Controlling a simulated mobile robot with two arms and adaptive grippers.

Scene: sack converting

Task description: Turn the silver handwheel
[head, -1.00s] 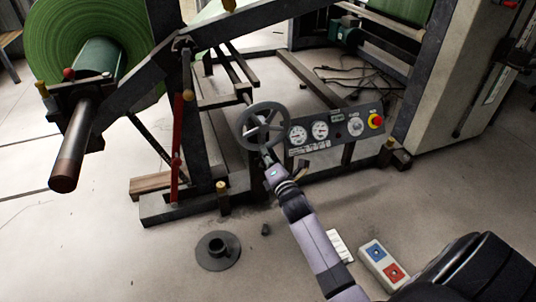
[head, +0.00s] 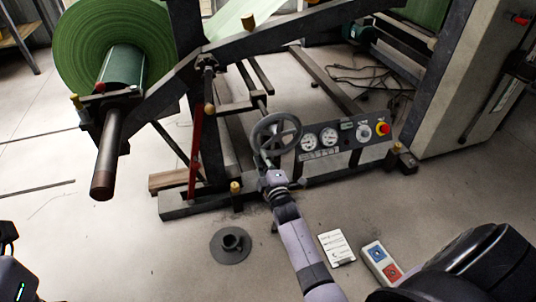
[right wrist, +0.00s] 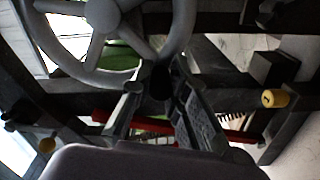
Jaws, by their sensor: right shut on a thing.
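The silver handwheel (head: 278,134) is a spoked grey wheel at the left end of the gauge panel. Its hub and part of its rim fill the upper left of the right wrist view (right wrist: 101,16). My right gripper (head: 264,166) is at the lower edge of the wheel. In the right wrist view its two fingers (right wrist: 160,98) are on either side of the wheel's dark handle (right wrist: 161,80), shut on it. The fingertips' contact is partly hidden. A dark part of my left gripper (head: 8,236) shows at the left edge, mostly cut off.
The panel (head: 345,138) with gauges and a red-yellow button is right of the wheel. A dark shaft (head: 105,165) juts out from the green roll (head: 75,55). A flanged piece (head: 231,245), a white card (head: 336,248) and a button box (head: 381,264) lie on the floor.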

